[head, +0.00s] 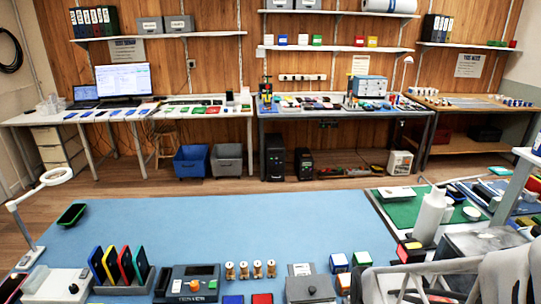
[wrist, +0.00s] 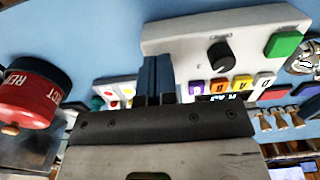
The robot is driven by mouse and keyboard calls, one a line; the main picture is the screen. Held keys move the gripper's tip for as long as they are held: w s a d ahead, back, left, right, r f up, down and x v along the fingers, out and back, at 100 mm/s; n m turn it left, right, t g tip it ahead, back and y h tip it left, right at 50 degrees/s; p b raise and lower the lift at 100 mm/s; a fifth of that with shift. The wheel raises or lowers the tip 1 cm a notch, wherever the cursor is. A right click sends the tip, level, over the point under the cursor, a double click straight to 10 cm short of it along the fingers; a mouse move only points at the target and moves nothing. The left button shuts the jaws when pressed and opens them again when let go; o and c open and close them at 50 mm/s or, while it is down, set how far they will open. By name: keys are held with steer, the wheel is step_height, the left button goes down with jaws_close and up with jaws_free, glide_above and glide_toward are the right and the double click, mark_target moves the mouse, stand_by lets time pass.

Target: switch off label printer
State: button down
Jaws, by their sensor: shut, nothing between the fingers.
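A pale grey device with a black knob, which I take to be the label printer (wrist: 190,38), fills the upper middle of the wrist view. It has a green button (wrist: 285,44), a row of coloured lettered buttons (wrist: 232,86) and a small dark display, partly hidden, with lit characters. I cannot make out the gripper in the head view.
A red-and-black round object with "REJECT" lettering (wrist: 28,95) stands left in the wrist view. A panel with coloured dots (wrist: 115,92) lies beside the printer. Several brass-coloured stamps (head: 244,270) and a tester (head: 190,284) stand nearby. The middle of the blue mat (head: 220,225) is clear.

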steer(key=shift+f, duration=0.25)
stand_by(0.4)
step_height(320, 180, up, 7)
stand_by(1.2)
steer(key=s+a+r+t, duration=0.1)
steer(key=a+r, duration=0.1)
steer(key=r, duration=0.7)
steer(key=s+a+r+t, duration=0.1)
steer(key=a+r, duration=0.2)
steer(key=r, duration=0.7)
steer(key=shift+s+a+t, duration=0.25)
steer(key=shift+s+t, duration=0.05)
